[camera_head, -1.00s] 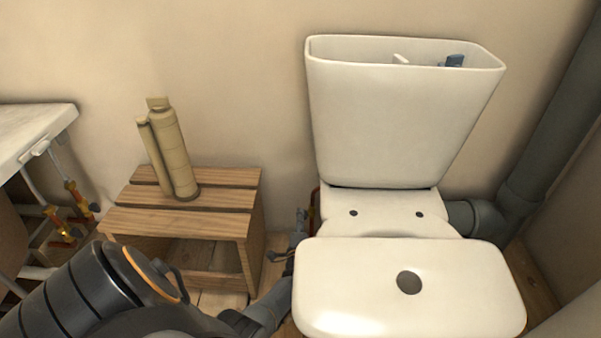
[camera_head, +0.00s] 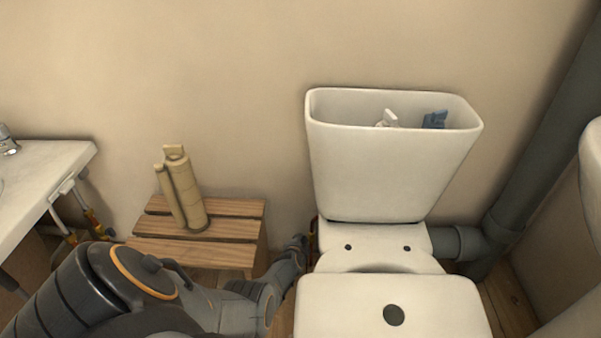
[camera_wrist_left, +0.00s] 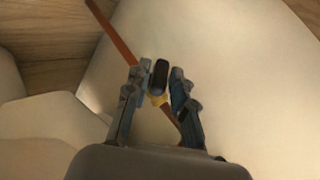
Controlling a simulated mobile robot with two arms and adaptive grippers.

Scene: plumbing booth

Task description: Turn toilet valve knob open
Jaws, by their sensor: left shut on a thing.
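The valve knob (camera_wrist_left: 160,78) shows in the left wrist view as a small dark rounded piece above a yellow fitting (camera_wrist_left: 161,100) on a copper-coloured pipe (camera_wrist_left: 113,32). My left gripper (camera_wrist_left: 160,76) is shut on the knob, with one finger on each side. In the head view my left gripper (camera_head: 299,246) is low at the left side of the toilet (camera_head: 390,175), close to the wall. The knob is hidden there behind the gripper and arm. How far the knob is turned cannot be told. My right gripper is not in view.
A slatted wooden stool (camera_head: 225,227) with a beige cylindrical object (camera_head: 187,195) stands left of the toilet, just behind my left arm. A white sink (camera_head: 45,180) is at the far left. A grey drain pipe (camera_head: 530,160) rises at the right.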

